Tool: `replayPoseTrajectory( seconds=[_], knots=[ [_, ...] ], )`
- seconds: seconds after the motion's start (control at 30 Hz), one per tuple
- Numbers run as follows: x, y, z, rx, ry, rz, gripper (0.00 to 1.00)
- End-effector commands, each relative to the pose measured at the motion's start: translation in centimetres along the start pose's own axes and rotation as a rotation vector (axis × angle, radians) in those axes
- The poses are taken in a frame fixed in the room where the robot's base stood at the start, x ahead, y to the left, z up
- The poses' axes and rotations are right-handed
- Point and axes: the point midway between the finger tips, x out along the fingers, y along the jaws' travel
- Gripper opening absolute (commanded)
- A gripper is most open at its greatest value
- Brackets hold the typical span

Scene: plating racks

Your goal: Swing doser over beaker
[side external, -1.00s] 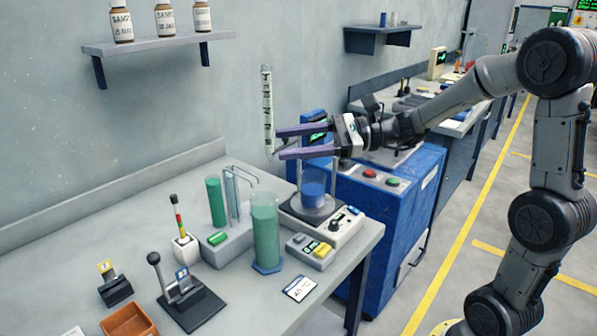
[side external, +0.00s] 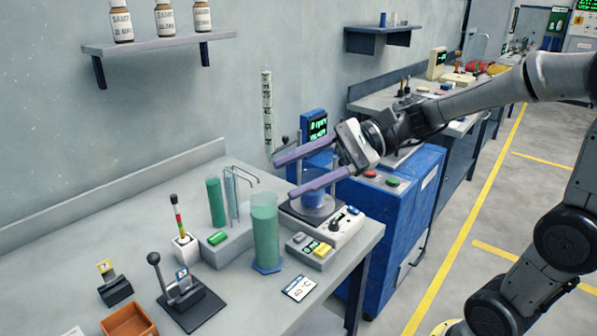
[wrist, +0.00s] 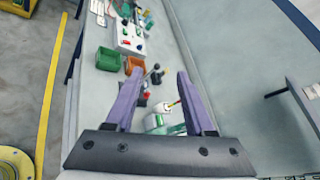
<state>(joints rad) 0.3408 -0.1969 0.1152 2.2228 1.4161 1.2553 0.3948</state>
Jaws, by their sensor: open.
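A glass beaker with blue liquid (side external: 313,197) stands on a white stirrer with knobs (side external: 335,228), partly hidden by my lower finger. To its left, a grey block with a green button (side external: 217,238) carries a green column (side external: 216,202) and thin bent tubes (side external: 246,180), which look like the doser. A tall cylinder of green liquid (side external: 265,238) stands in front. My gripper (side external: 283,177) is open and empty. Its purple fingers point left, above the bench near the beaker and tubes. In the wrist view my gripper (wrist: 158,76) is open, with nothing between its fingertips that it holds.
A black lever unit (side external: 182,295), an orange tray (side external: 130,320) and a white holder with a coloured stick (side external: 186,247) stand at the front left. A small keypad (side external: 311,250) and a label card (side external: 299,288) lie nearby. A blue cabinet (side external: 400,215) stands behind the bench's right end.

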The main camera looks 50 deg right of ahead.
Motion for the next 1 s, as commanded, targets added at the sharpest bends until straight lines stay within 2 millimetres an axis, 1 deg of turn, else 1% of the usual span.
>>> replayPoseTrajectory(
  seconds=[0.07,0.1,0.17,0.23,0.27,0.33,0.37,0.47,0.5,0.57,0.6,0.67,0.7,0.77,0.8,0.9,1.0],
  knots=[
    [0.0,0.0,0.0,0.001,0.0,-0.001,0.52],
    [0.0,0.0,0.0,-0.001,0.0,-0.001,0.45],
    [0.0,0.0,0.0,-0.015,0.0,-0.001,0.34],
    [0.0,-0.1,-0.3,-0.066,0.015,-0.004,0.21],
    [0.0,-0.1,-0.7,-0.105,0.03,-0.002,0.16],
    [-0.2,-0.5,-1.8,-0.244,0.09,0.012,0.03],
    [-0.3,-0.8,-2.4,-0.321,0.123,0.023,0.0],
    [-1.1,-2.5,-5.5,-0.628,0.262,0.093,0.0],
    [-1.6,-3.5,-7.0,-0.759,0.322,0.132,0.0],
    [-2.5,-5.2,-9.1,-0.957,0.41,0.203,0.0],
    [-3.3,-6.5,-10.5,-1.089,0.469,0.258,0.0],
    [-4.5,-8.6,-12.5,-1.279,0.551,0.348,0.0],
    [-5.4,-10.1,-13.8,-1.397,0.602,0.411,0.0],
    [-6.7,-12.3,-15.5,-1.557,0.673,0.51,0.0],
    [-7.5,-13.8,-16.4,-1.652,0.714,0.574,0.0],
    [-9.3,-16.9,-18.6,-1.81,0.794,0.706,0.0],
    [-9.7,-17.9,-19.9,-1.827,0.809,0.742,0.0]
  ],
)
